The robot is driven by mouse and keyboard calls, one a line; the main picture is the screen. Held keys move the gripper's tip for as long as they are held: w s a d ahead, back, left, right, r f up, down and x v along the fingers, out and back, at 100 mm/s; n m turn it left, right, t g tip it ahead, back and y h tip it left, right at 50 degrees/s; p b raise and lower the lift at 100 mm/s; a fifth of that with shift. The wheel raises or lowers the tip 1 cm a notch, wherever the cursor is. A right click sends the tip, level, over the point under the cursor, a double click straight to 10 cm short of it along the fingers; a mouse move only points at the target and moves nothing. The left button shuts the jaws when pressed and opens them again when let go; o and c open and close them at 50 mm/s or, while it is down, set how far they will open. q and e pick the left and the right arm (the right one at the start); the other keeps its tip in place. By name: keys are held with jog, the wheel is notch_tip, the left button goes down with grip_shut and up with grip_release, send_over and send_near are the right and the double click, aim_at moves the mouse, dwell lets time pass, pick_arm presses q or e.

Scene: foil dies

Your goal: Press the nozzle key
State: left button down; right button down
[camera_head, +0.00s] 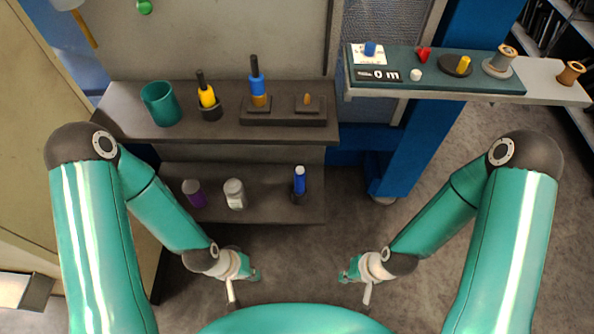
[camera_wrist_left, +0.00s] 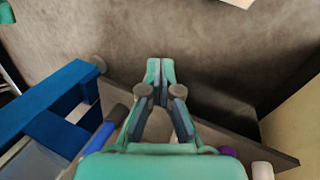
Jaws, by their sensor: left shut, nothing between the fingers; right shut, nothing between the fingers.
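A dark green panel (camera_head: 450,80) on a raised shelf at the upper right carries several controls. A blue key (camera_head: 370,48) stands on a white card at its left, and a red key (camera_head: 424,54) and a small white knob (camera_head: 416,75) are nearby. I cannot read which is the nozzle key. A yellow lever (camera_head: 464,65) sits on a black disc. My left gripper (camera_head: 255,275) is shut and empty, low in front of the shelves, far from the panel; it shows in the left wrist view (camera_wrist_left: 160,68). My right gripper (camera_head: 345,275) is shut and empty, below the panel.
A small display (camera_head: 379,75) reads "0 m". Spools (camera_head: 504,57) (camera_head: 571,73) stand to the right. The dark upper shelf (camera_head: 225,131) holds a green cup (camera_head: 161,104) and yellow (camera_head: 208,97) and blue (camera_head: 257,82) tools. Bottles (camera_head: 234,194) stand on the lower shelf. A blue post (camera_head: 400,150) rises below the panel.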

pick_arm(q)
jog(key=w+d+f+t+y+b, duration=0.1)
jog(key=w+d+t+b, duration=0.15)
jog(key=w+b, duration=0.4)
jog(key=m+t+y+b, duration=0.2)
jog(key=t+b, duration=0.6)
jog(key=t, duration=0.1)
send_near(300, 170)
notch_tip(300, 170, down, 3)
jog(key=s+a, duration=0.2)
notch_tip(300, 170, up, 7)
jog(key=d+t+y+b, duration=0.1)
jog(key=d+t+b, duration=0.1)
jog(key=t, duration=0.1)
jog(key=shift+s+d+f, duration=0.2)
jog(key=shift+s+d, duration=0.05)
jog(key=shift+s, duration=0.15)
jog(key=shift+w+f, duration=0.1)
jog(key=w+f+b, duration=0.3)
jog(key=w+f, duration=0.3)
jog(key=w, duration=0.3)
jog(key=shift+w+f, duration=0.2)
jog(key=shift+w, duration=0.05)
